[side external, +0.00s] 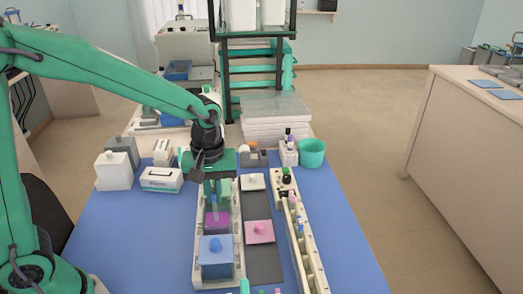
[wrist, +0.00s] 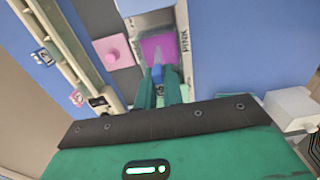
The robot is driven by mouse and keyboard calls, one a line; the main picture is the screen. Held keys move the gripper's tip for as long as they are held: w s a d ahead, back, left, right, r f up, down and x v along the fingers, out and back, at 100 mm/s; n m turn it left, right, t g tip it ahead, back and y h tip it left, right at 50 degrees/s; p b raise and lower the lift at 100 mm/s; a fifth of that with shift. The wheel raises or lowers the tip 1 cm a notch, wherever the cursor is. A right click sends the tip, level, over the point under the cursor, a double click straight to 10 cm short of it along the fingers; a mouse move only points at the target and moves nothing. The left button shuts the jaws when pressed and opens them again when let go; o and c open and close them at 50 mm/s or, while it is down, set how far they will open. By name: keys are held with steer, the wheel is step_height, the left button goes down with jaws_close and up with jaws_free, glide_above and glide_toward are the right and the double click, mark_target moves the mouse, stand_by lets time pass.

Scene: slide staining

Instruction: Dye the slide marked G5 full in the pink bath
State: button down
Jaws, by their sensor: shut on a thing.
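My gripper (side external: 216,194) points down over the bath tray and is shut on a slide. In the wrist view the slide (wrist: 158,73) shows as a narrow grey-blue piece between the fingertips; no marking on it can be read. The pink bath (side external: 217,224) is uncovered and its magenta liquid shows. It also shows in the wrist view (wrist: 158,46), beside the word PINK. The slide overlaps the bath in both views; I cannot tell how deep its lower end is. The pink lid (side external: 259,231) lies to the right on a dark strip.
A blue-lidded bath (side external: 216,262) stands nearest in the tray. A white lid (side external: 253,181) lies on the dark strip. A long slide rack (side external: 309,262) with coloured tags runs along the right. A teal cup (side external: 312,152) and white boxes (side external: 161,180) stand farther back.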

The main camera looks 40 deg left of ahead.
mark_target(216, 210)
steer(key=shift+f, duration=2.9)
stand_by(5.1)
